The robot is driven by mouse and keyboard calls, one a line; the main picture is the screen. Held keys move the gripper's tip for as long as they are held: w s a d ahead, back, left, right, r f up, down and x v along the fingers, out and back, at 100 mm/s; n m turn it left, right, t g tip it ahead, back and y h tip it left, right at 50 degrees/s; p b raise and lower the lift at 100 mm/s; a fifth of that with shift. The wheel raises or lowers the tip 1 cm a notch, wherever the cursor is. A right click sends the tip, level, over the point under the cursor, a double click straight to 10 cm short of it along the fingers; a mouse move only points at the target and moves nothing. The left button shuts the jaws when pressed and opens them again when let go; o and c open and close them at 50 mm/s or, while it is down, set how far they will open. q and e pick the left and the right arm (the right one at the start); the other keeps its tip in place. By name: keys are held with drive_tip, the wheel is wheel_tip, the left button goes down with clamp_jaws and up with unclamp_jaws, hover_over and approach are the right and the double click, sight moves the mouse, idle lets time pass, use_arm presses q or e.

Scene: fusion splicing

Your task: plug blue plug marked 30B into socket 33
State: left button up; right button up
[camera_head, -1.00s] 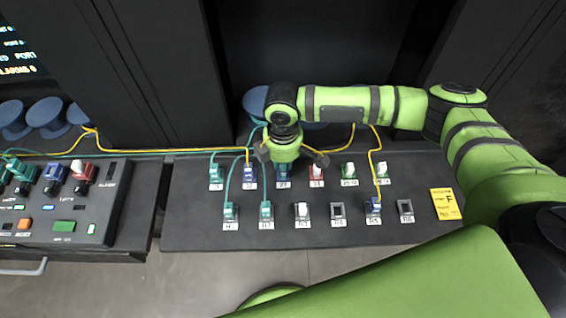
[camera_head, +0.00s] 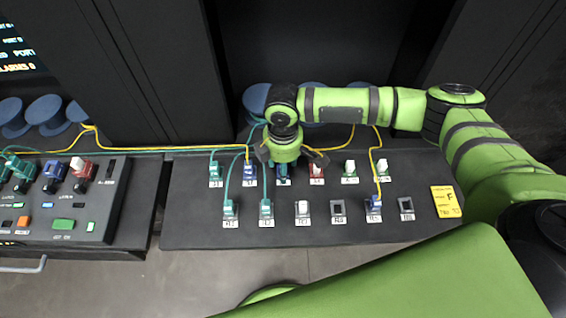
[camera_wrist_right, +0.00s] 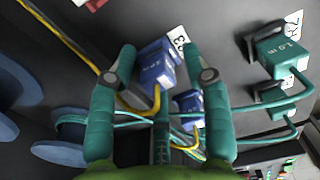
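A blue plug (camera_wrist_right: 154,66) with a yellow cable stands between the fingers of my right gripper (camera_wrist_right: 166,68). A white label reading 33 (camera_wrist_right: 180,42) lies just beyond it; the socket is hidden by the plug, so I cannot tell how deep it sits. The fingers are spread on both sides, with gaps to the plug. The marking 30B is not readable. My left gripper is not in view.
A second blue plug (camera_wrist_right: 187,102) and teal plugs (camera_wrist_right: 284,55) are close by. A bottom-row socket (camera_head: 338,208) is empty. A yellow note (camera_head: 446,202) lies right. A control box (camera_head: 62,206) stands left.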

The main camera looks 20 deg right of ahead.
wheel_tip(320, 180, up, 12)
idle(0.6)
